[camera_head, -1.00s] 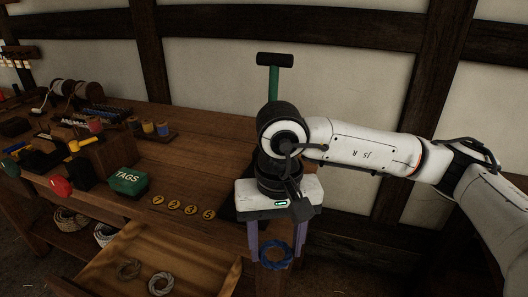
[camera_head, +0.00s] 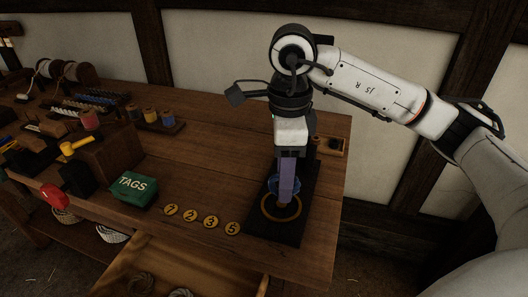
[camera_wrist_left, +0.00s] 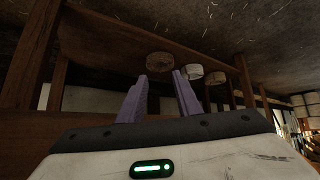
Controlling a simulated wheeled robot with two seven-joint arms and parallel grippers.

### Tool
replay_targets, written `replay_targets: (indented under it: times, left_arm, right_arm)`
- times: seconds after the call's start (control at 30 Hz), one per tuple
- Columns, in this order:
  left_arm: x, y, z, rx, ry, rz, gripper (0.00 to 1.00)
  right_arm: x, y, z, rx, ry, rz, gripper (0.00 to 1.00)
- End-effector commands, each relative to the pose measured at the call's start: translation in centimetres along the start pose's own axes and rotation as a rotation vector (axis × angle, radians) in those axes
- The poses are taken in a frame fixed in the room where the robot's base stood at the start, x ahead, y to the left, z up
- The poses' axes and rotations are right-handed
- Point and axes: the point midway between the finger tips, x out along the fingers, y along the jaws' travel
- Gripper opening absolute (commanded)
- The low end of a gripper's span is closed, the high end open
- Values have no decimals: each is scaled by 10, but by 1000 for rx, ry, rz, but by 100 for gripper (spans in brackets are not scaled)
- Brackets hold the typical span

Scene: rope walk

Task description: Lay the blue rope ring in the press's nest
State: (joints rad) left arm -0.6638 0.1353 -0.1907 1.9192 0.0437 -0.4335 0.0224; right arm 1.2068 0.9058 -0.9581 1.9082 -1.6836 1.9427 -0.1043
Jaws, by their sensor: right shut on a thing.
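The blue rope ring (camera_head: 272,184) is held in my right gripper (camera_head: 286,194), whose purple fingers are shut on it and point down. The fingers hide the ring's middle. The ring is over the back part of the press's nest, a round yellow rim (camera_head: 267,212) on a dark base (camera_head: 275,230). I cannot tell whether the ring touches the nest. My right arm hides the press's upper part. My left gripper (camera_wrist_left: 160,75) shows only in the left wrist view, with its purple fingers apart and empty.
A green TAGS box (camera_head: 134,188) and several numbered yellow discs (camera_head: 190,217) lie left of the press on the bench. An open drawer (camera_head: 150,262) at the front holds rope rings. Spools stand behind (camera_head: 153,117). Coils (camera_wrist_left: 190,72) show beyond my left fingers.

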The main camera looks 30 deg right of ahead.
Motion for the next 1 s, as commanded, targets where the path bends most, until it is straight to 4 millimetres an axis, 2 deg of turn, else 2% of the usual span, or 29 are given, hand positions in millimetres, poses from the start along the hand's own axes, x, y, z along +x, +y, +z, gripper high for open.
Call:
replay_targets:
  times: [0.23,0.47,0.7,1.0]
  left_arm:
    - [0,1,19,-3,-30,1,31]
    - [5,3,36,-2,-51,5,31]
    - [11,7,34,5,-39,13,31]
    - [13,8,20,9,-16,15,31]
  right_arm:
    - [7,0,0,-1,1,0,31]
    - [24,0,0,-1,2,0,31]
    - [41,0,0,-2,0,0,31]
    - [42,0,0,-2,0,0,31]
